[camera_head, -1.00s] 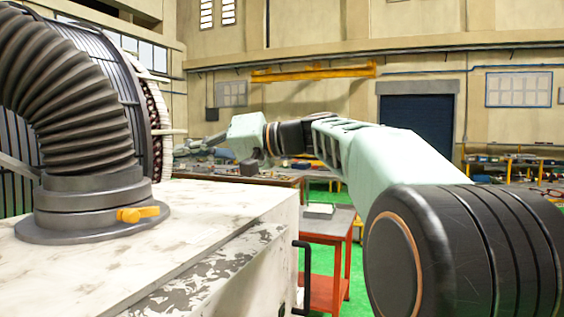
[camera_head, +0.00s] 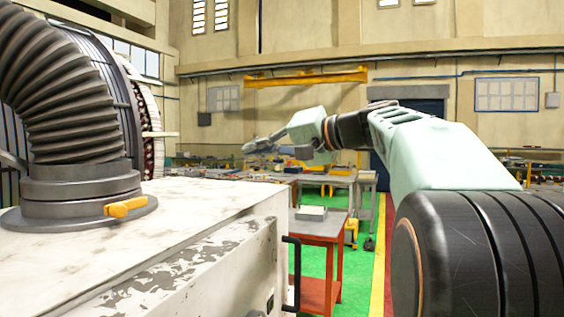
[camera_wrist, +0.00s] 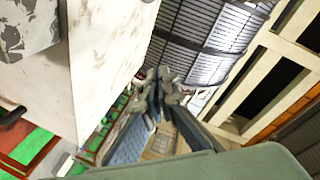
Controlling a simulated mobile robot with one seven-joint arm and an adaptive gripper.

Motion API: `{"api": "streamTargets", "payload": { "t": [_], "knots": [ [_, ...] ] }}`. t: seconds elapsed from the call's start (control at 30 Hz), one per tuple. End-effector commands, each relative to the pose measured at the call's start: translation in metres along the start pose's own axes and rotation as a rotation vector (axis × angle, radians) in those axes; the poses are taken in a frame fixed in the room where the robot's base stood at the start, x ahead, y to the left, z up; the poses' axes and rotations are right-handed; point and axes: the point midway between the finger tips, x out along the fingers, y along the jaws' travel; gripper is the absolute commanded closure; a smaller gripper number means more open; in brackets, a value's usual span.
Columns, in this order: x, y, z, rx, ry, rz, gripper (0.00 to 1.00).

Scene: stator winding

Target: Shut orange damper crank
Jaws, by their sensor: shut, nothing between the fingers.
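The orange damper crank (camera_head: 126,207) is a short lever on the grey round collar at the foot of the ribbed black hose (camera_head: 66,90). The collar's flange (camera_head: 60,219) rests on top of the white, paint-worn cabinet (camera_head: 190,222). My gripper (camera_head: 250,147) is held out in the air, to the right of the crank and well apart from it. In the wrist view my gripper (camera_wrist: 158,78) is shut and empty, with the cabinet's white side (camera_wrist: 108,50) at the left. The crank does not show in the wrist view.
The cabinet has a black handle (camera_head: 292,272) on its right edge. A red cart (camera_head: 322,228) stands beyond it, with benches (camera_head: 345,180) farther back. The large stator (camera_head: 140,110) stands behind the hose. Air above the cabinet's right part is free.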

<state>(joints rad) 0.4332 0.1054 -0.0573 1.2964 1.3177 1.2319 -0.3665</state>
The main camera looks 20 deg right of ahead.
Motion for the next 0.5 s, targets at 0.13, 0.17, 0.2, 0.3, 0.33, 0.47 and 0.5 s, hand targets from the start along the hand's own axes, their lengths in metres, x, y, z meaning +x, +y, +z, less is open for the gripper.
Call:
{"api": "streamTargets", "payload": {
  "t": [0.13, 0.17, 0.2, 0.3, 0.33, 0.47, 0.5],
  "knots": [
    [-0.006, 0.024, -0.014, 0.056, 0.072, 0.062, 1.00],
    [-0.007, 0.028, -0.016, 0.066, 0.085, 0.073, 1.00],
    [-0.009, 0.033, -0.020, 0.077, 0.102, 0.086, 1.00],
    [-0.013, 0.043, -0.026, 0.102, 0.138, 0.112, 1.00],
    [-0.015, 0.046, -0.028, 0.108, 0.146, 0.118, 1.00],
    [-0.019, 0.053, -0.033, 0.125, 0.172, 0.137, 1.00],
    [-0.019, 0.054, -0.034, 0.127, 0.176, 0.139, 1.00]
  ]
}}
